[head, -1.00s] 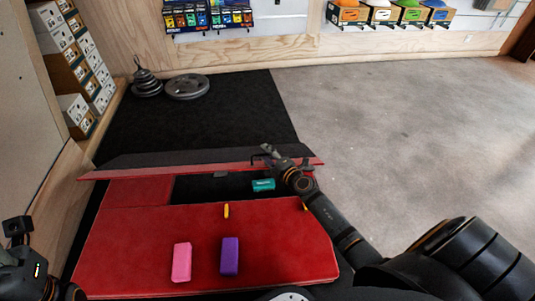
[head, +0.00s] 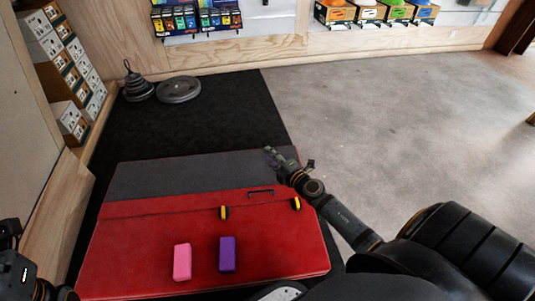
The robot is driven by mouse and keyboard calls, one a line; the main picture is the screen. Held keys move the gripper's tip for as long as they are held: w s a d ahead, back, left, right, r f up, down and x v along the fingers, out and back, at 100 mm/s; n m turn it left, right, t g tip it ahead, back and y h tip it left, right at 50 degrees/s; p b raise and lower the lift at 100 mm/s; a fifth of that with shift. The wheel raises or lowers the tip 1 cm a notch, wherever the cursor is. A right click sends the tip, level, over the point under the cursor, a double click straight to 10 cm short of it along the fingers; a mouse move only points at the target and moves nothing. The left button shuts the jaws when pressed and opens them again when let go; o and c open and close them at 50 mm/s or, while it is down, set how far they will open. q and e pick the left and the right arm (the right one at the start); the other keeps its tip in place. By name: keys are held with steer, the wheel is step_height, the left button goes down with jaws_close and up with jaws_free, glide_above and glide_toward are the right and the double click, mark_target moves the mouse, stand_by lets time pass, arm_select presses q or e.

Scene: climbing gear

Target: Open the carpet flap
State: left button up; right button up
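The carpet flap (head: 190,178) lies flat at the back of the red mat (head: 130,262). It is grey with a red front strip, and its front seam looks closed. A thin dark handle (head: 260,192) sits on the strip, toward the right. My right gripper (head: 271,153) is over the flap's back right part, apart from the handle; its finger opening is too small to judge. My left gripper (head: 10,236) is at the left edge, partly cut off, away from the flap. The space under the flap is hidden.
A pink block (head: 182,262) and a purple block (head: 227,254) stand on the mat's front. Weight plates (head: 178,90) lie on black flooring behind. Boxed shelves (head: 72,65) line the left. The grey floor at right is clear.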

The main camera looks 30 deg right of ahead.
steer(key=shift+s+d+r+p, duration=0.2)
steer(key=shift+s+r+p, duration=0.1)
steer(key=shift+s+r, duration=0.45)
steer(key=shift+s+d+r+p, duration=0.15)
steer(key=shift+s+r+p, duration=0.15)
steer(key=shift+s+r, duration=0.4)
steer(key=shift+s+f, duration=0.1)
steer(key=shift+f, duration=0.05)
